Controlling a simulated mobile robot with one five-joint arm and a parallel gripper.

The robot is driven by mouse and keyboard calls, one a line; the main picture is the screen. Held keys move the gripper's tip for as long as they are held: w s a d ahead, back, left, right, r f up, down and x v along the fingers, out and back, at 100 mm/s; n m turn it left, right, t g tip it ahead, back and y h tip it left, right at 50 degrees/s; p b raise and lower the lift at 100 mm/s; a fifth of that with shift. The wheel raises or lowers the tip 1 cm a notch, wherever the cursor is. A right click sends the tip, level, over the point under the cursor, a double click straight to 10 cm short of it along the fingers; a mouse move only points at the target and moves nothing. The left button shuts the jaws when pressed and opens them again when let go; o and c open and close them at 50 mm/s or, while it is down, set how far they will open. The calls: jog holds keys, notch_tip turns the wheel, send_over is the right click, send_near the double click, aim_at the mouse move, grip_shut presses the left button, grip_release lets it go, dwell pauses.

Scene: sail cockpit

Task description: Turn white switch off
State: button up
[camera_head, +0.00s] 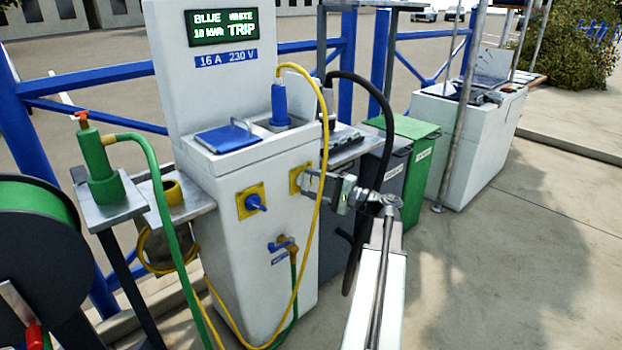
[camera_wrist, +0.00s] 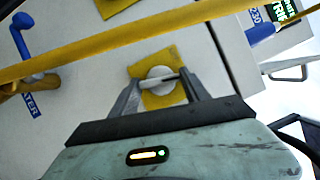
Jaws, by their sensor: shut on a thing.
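The white switch (camera_wrist: 156,88) is a round white knob with a raised bar, on a yellow plate (camera_wrist: 168,58) on the pedestal's front. In the head view its yellow plate (camera_head: 295,177) shows, but my gripper hides the knob. My gripper (camera_head: 307,182) reaches the knob from the right. In the wrist view my gripper (camera_wrist: 160,79) has its two fingers on either side of the bar, shut on it. A blue switch (camera_head: 256,203) on a second yellow plate sits to the left. The pedestal's display (camera_head: 222,27) reads "BLUE WHITE 10 kWh TRIP".
A yellow cable (camera_head: 326,130) runs from the blue plug (camera_head: 279,103) down close to my gripper and crosses the wrist view. A black cable (camera_head: 388,125) hangs behind my arm. A blue-handled tap (camera_head: 284,245) is below. Open paving (camera_head: 520,260) lies to the right.

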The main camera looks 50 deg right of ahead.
jog(key=n+g+p, duration=0.1)
jog(key=n+p, duration=0.1)
jog(key=n, duration=0.1)
jog(key=n+g+h+p, duration=0.1)
jog(key=n+p, duration=0.2)
jog(key=n+g+h+p, duration=0.1)
jog(key=n+p, duration=0.2)
jog(key=shift+a+r+n, duration=0.15)
jog(key=shift+r+n, duration=0.2)
jog(key=shift+n, duration=0.05)
jog(key=shift+g+h, duration=0.3)
jog(key=shift+h, duration=0.1)
jog(key=o, duration=1.4)
jog(key=p+v, duration=0.2)
jog(key=v, duration=0.5)
jog(key=shift+s+p, duration=0.3)
jog(key=shift+s, duration=0.05)
